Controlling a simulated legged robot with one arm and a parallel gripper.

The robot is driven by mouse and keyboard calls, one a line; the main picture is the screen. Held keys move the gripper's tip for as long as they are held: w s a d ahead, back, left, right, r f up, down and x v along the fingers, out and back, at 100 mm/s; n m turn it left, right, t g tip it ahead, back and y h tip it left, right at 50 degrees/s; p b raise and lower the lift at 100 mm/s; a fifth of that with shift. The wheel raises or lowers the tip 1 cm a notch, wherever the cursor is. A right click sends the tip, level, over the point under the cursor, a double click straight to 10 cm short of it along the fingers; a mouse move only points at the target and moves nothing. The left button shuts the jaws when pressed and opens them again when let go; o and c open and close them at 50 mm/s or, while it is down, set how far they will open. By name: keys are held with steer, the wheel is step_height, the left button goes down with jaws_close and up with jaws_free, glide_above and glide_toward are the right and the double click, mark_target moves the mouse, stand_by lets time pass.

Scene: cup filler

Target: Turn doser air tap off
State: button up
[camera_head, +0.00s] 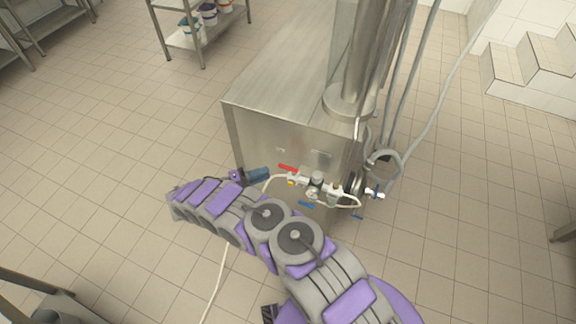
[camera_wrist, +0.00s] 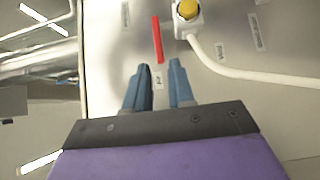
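A red tap handle (camera_head: 288,168) sticks out at the front of the steel machine, at the left end of a row of air fittings. In the wrist view the red handle (camera_wrist: 157,38) stands lengthwise just past my fingertips, roughly in line with the gap. My gripper (camera_head: 268,174) is left of the handle in the head view. Its two blue-grey fingers (camera_wrist: 160,68) are apart with nothing between them. A blue handle (camera_head: 306,204) sits below the fittings. The labels are too small to read, so I cannot tell which tap is named the doser air tap.
A white fitting with a yellow button (camera_wrist: 187,9) and a white hose (camera_wrist: 250,75) lie right of the handle. A regulator (camera_head: 316,180) and more fittings continue along the steel machine (camera_head: 285,75). A shelf (camera_head: 205,38) stands behind.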

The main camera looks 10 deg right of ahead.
mark_target(288, 168)
steer(key=w+d+b, duration=0.1)
steer(key=d+b, duration=0.1)
steer(key=d, duration=0.8)
steer(key=shift+w, duration=0.35)
steer(key=shift+d, duration=0.1)
jaws_close()
